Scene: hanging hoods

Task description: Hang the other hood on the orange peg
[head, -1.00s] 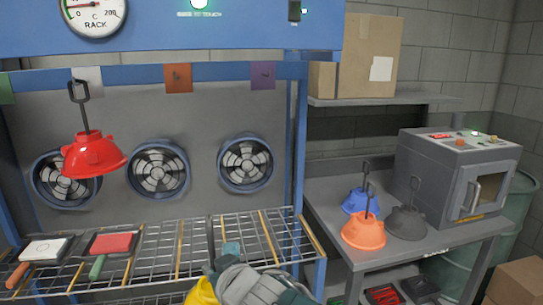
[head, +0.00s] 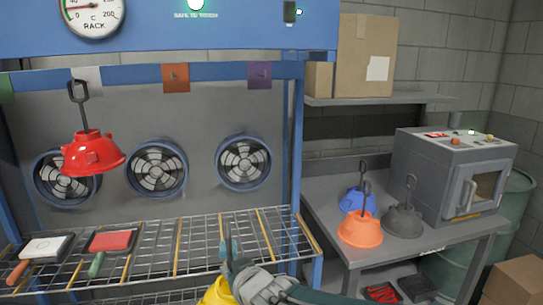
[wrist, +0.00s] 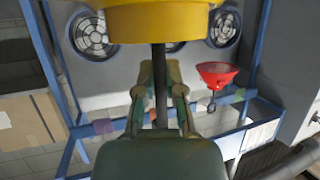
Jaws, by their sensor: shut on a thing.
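A yellow hood (head: 217,293) shows at the bottom edge of the head view, partly cut off and partly behind my gripper (head: 228,250). In the wrist view my gripper (wrist: 160,100) is shut on the dark stem of the yellow hood (wrist: 160,22), whose body fills the top of that picture. The orange tag (head: 176,78) marks a place on the blue rack rail, and nothing hangs below it. A red hood (head: 92,154) hangs by its hook under the white tag (head: 87,79). It also shows in the wrist view (wrist: 217,72).
A wire shelf (head: 205,245) holds a white brush-like tool and a red one at left. Blue (head: 357,201), orange (head: 360,230) and grey (head: 404,221) hoods stand on the right bench, beside a grey oven (head: 455,175). The space under the purple tag (head: 259,75) is empty.

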